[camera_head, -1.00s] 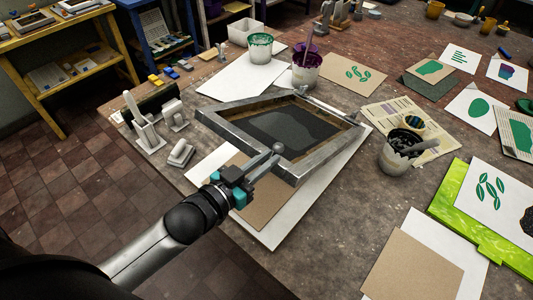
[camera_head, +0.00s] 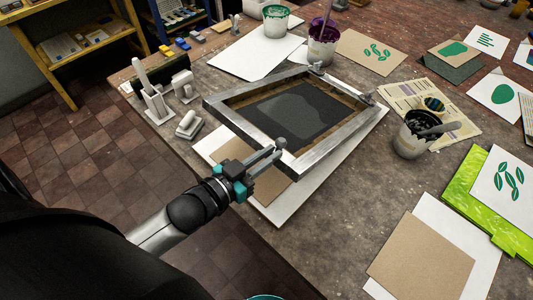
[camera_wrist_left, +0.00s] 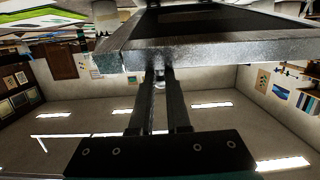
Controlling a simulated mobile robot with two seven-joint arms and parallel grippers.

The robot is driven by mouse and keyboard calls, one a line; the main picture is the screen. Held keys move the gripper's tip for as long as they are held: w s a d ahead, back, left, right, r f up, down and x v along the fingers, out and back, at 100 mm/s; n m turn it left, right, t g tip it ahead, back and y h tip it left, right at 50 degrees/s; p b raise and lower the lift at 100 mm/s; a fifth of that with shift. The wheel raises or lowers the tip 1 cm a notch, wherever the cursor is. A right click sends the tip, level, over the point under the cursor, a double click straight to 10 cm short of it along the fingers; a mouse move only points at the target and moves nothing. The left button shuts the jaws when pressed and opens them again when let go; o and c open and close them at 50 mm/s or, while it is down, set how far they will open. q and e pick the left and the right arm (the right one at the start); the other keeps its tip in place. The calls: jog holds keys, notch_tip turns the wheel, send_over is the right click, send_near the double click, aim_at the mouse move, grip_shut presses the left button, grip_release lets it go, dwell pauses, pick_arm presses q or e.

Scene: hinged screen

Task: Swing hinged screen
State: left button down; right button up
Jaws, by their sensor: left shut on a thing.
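The hinged screen (camera_head: 328,149) is a grey metal frame around a dark mesh with a lighter grey patch, over a white board and a brown sheet (camera_head: 268,187). Two hinge clamps (camera_head: 317,69) show at its back edge. The near edge stands tilted above the sheet. My left gripper (camera_head: 270,156) comes in from the left and is shut on a small round knob (camera_head: 281,145) at the near edge. In the left wrist view my fingers (camera_wrist_left: 159,90) close around the knob's stem, just beside the frame's edge (camera_wrist_left: 215,45). My right gripper is not in view.
A pot of dark ink (camera_head: 409,140) stands right of the screen, and green and purple pots (camera_head: 323,48) stand behind it. A white block holder (camera_head: 157,103) is at the left. Prints and a green board (camera_head: 462,200) lie at the right. The table's near edge is close.

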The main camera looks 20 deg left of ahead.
pick_arm(q)
jog(key=shift+s+a+f+b, duration=0.1)
jog(key=shift+s+f+b, duration=0.25)
jog(key=shift+f+b, duration=1.4)
jog(key=shift+s+a+f+b, duration=0.1)
jog(key=shift+s+f+b, duration=0.55)
jog(key=shift+f, duration=1.75)
jog(key=shift+s+a+f+b, duration=0.1)
jog(key=shift+f+b, duration=1.5)
jog(key=shift+f, duration=0.5)
jog(key=c, duration=1.3)
grip_release()
jog(key=shift+f, duration=0.25)
jog(key=shift+o, duration=0.6)
jog(key=shift+r, duration=0.15)
jog(key=o, duration=0.4)
jog(key=shift+r, duration=0.15)
jog(key=shift+w, duration=0.15)
jog(key=p+v, duration=0.1)
jog(key=v, duration=1.4)
jog(key=shift+s+a+f, duration=0.2)
jog(key=shift+s+f, duration=0.15)
jog(key=shift+s, duration=0.05)
